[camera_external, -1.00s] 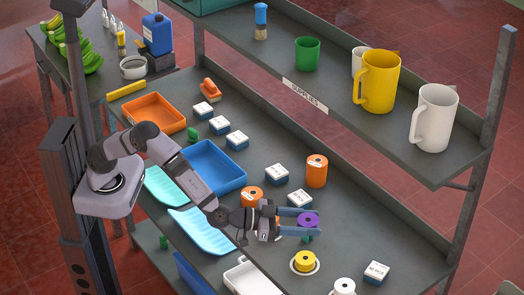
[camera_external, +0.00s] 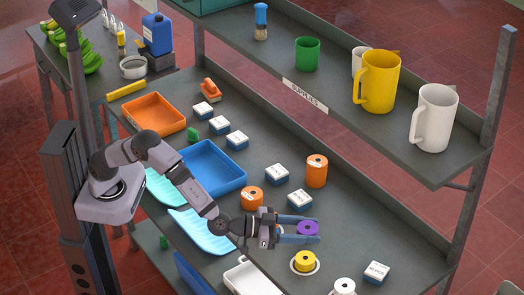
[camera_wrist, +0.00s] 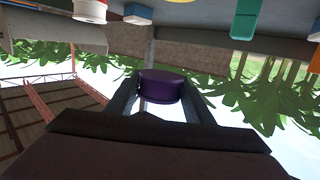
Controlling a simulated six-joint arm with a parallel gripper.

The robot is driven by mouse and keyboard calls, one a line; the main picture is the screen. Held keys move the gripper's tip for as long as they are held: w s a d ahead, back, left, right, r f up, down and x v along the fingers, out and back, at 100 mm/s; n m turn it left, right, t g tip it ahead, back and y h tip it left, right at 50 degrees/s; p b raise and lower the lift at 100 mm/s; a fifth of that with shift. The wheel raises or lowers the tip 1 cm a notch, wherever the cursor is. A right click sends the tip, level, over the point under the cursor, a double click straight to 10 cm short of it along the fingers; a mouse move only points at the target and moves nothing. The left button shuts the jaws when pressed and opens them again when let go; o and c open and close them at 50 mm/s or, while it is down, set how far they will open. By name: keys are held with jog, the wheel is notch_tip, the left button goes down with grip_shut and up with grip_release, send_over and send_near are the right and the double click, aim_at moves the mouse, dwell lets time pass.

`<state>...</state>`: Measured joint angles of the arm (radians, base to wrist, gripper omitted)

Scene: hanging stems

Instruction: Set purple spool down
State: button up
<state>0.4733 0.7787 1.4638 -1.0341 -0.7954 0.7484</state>
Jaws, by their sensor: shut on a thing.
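The purple spool (camera_external: 308,228) is between the two blue-grey fingers of my gripper (camera_external: 306,229), near their tips. My gripper is shut on it. In the wrist view the purple spool (camera_wrist: 161,86) sits between the dark fingertips, and my gripper (camera_wrist: 161,97) touches it on both sides. The spool is over the grey shelf, just behind the yellow spool (camera_external: 305,261). I cannot tell whether its underside touches the shelf. The yellow spool stands on a pale round disc.
Orange spools (camera_external: 252,198) and (camera_external: 316,171) stand behind my gripper. White-topped boxes (camera_external: 300,200) stand nearby, and another box (camera_external: 376,272) is at the front right. A white spool (camera_external: 344,287) is at the bottom edge. Shelf right of the purple spool is clear. The upper shelf (camera_external: 400,140) overhangs the back.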

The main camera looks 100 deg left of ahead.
aim_at(305, 257)
jog(key=shift+f+p, duration=1)
jog(key=shift+f, duration=3.7)
jog(key=shift+f, duration=0.1)
jog(key=shift+f, duration=0.15)
jog(key=o, duration=1.1)
jog(key=shift+c, duration=0.2)
jog(key=shift+o, duration=0.4)
jog(key=shift+a+b+v, duration=0.15)
jog(key=shift+b+v, duration=0.6)
jog(key=shift+v, duration=1.1)
jog(key=shift+a+b+v, duration=0.15)
jog(key=shift+b+v, duration=0.55)
jog(key=shift+v, duration=1.15)
